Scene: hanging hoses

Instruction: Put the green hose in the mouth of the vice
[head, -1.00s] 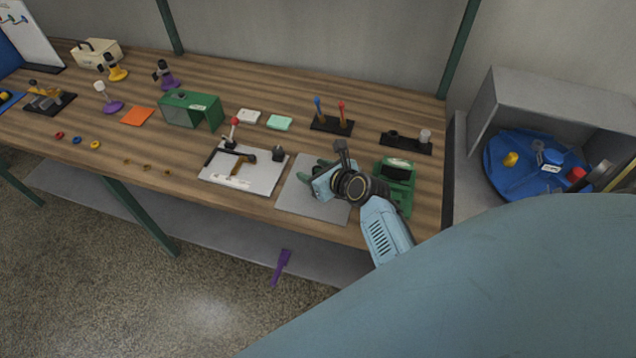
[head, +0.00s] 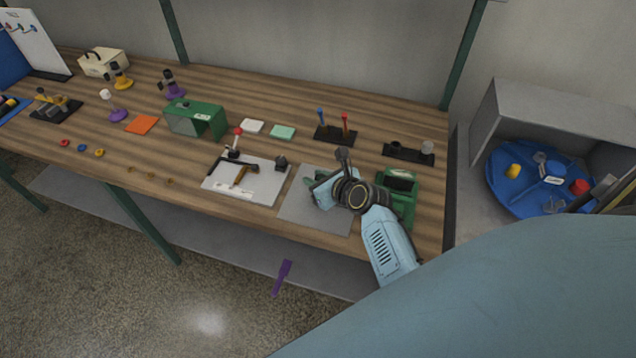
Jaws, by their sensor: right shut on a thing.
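My right gripper (head: 321,191) is low over a grey plate (head: 300,209) at the front edge of the bench. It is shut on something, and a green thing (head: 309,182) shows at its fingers. The fingers and wrist hide most of it, so I cannot tell whether it is the green hose. A white board (head: 32,38) with small coloured pieces hanging on it stands at the far left. A grey and yellow device (head: 55,104) on a black base, possibly the vice, stands near it. My left gripper is not in view.
A green device (head: 402,200) stands close to the right of my gripper. A white board with a hammer (head: 243,174) lies to its left. A green box (head: 198,119) and a black rack with two handles (head: 335,133) stand behind. A blue turntable (head: 520,190) is at the right.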

